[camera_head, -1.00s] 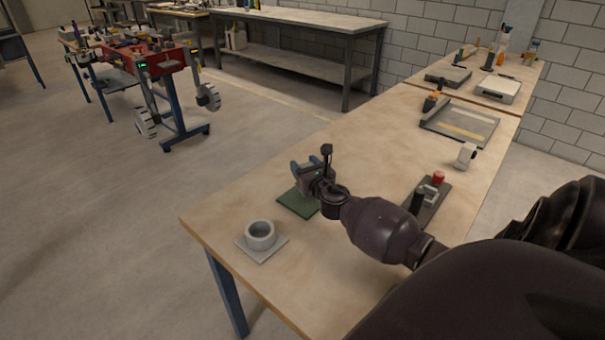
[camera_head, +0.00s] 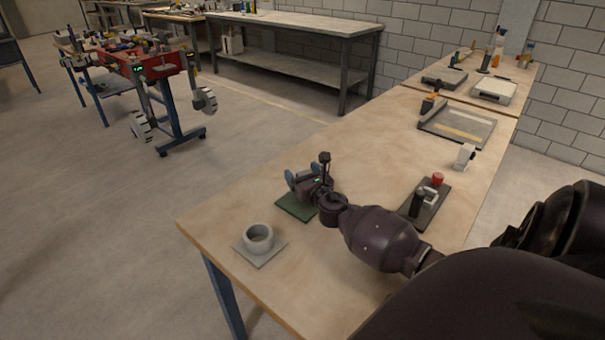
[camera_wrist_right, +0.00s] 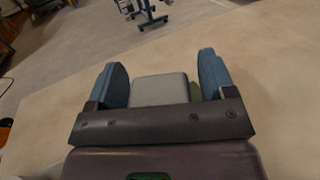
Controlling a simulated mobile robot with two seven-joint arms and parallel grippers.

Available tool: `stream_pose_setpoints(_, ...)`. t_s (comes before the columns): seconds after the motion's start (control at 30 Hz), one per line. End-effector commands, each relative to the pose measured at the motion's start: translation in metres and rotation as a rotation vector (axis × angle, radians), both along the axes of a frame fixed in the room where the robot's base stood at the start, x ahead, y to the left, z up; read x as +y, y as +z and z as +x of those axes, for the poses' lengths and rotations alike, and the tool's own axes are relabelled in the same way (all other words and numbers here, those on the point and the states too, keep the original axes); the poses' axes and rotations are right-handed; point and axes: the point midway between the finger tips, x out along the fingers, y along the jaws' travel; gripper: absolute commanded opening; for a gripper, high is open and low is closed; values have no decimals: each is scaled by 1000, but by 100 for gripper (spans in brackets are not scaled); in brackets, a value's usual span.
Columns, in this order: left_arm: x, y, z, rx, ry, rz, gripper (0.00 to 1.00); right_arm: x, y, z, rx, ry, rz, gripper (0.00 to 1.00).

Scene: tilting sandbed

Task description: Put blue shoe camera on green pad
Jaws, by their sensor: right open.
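My right gripper (camera_head: 305,179) is over the green pad (camera_head: 295,207) on the wooden table. In the right wrist view, its two blue fingers (camera_wrist_right: 163,82) are open and spread apart. A light grey boxy object (camera_wrist_right: 160,89) shows between them, with gaps on both sides. It may be the camera, but no blue shoe can be made out on it. My left gripper is out of view.
A grey ring (camera_head: 258,237) on a square plate stands near the table's front left corner. A dark fixture with a red knob (camera_head: 438,179) and a white item (camera_head: 465,156) are to the right. A flat tray (camera_head: 458,126) lies farther back. The table's middle is clear.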

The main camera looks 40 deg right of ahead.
Motion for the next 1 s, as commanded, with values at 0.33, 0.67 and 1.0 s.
stream_pose_setpoints(0.33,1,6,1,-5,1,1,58,9,3,-31,1,0,1,76)
stream_pose_setpoints(0.67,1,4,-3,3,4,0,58,27,3,-87,1,0,1,76)
stream_pose_setpoints(1.0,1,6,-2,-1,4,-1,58,36,2,-114,1,0,0,76)
